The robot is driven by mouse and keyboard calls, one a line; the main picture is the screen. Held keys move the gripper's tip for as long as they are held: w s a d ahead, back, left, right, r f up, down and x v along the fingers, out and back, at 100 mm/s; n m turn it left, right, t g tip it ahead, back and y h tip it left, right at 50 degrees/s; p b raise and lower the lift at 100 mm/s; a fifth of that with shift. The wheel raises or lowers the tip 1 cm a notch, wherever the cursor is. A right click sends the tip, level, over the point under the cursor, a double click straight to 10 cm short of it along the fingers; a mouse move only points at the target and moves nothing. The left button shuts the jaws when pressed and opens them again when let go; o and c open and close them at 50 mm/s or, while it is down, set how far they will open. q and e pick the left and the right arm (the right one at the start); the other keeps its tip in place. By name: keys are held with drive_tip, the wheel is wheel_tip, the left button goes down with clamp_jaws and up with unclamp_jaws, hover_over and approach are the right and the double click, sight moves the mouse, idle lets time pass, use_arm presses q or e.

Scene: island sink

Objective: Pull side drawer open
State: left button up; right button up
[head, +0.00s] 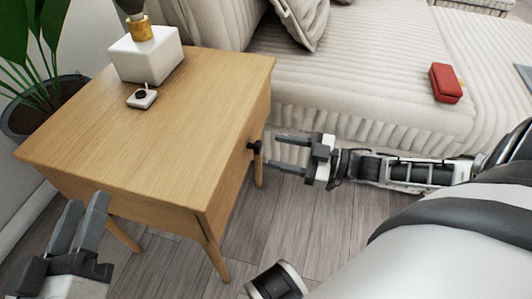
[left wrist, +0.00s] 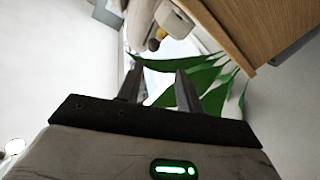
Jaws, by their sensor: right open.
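The wooden side table (head: 160,115) stands at the left in the head view. Its drawer front (head: 230,175) faces right and looks closed, flush with the table body. A small black knob (head: 254,147) sticks out of it. My right gripper (head: 269,150) is open just right of the knob, its two fingers pointing at it. The fingertips lie very near the knob; whether they touch it I cannot tell. My left gripper (head: 87,200) is open and empty by the table's near left edge. Its parted fingers also show in the left wrist view (left wrist: 159,72).
A white box-shaped lamp base (head: 146,55) and a small white item with a black top (head: 142,97) stand on the table. A potted plant (head: 35,70) is behind left. A sofa (head: 360,75) with a red object (head: 446,83) borders the back. Bare floor (head: 300,225) lies right of the table.

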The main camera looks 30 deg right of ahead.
sight(261, 148)
drive_tip(key=x, duration=0.2)
drive_tip(key=shift+w+a+f+b, duration=0.1)
drive_tip(key=shift+w+a+b, duration=0.15)
drive_tip(key=shift+w+b, duration=0.15)
use_arm(q)
drive_tip(key=shift+w+a+r+m+t+h, duration=0.25)
drive_tip(key=shift+r+m+t, duration=0.25)
drive_tip(key=shift+r, duration=0.25)
drive_tip(key=shift+w+r+m+t+h, duration=0.15)
drive_tip(key=shift+w+r+m+t, duration=0.25)
drive_tip(key=shift+r+m, duration=0.25)
use_arm(e)
drive_tip(key=shift+w+a, duration=0.45)
drive_tip(key=shift+w, duration=0.05)
use_arm(q)
drive_tip(key=shift+r, duration=0.1)
